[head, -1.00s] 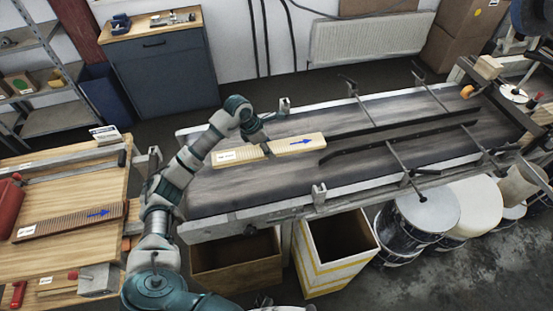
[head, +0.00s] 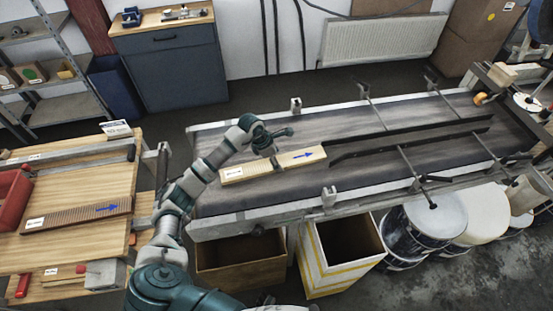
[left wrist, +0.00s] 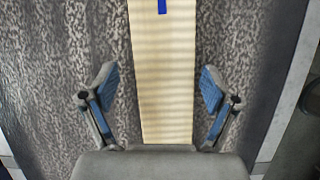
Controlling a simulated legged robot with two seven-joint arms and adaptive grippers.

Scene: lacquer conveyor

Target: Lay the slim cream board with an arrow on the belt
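The slim cream board (head: 298,159) with a blue arrow and a white label lies flat on the dark belt (head: 245,201), near its left end. The arrow points right, along the belt. My left gripper (head: 272,161) is over the middle of the board. In the left wrist view the cream board (left wrist: 163,80) runs between the two fingers of my left gripper (left wrist: 160,95), with a gap on each side; the gripper is open. Only the blue tail end of the arrow shows there. My right gripper is not in view.
A brown ribbed board (head: 78,215) with a blue arrow lies on the wooden table (head: 85,188) at left, beside a red bin (head: 12,200). Dark guide rails (head: 410,141) on rods stand over the belt right of the cream board. Open boxes (head: 340,240) and drums stand below.

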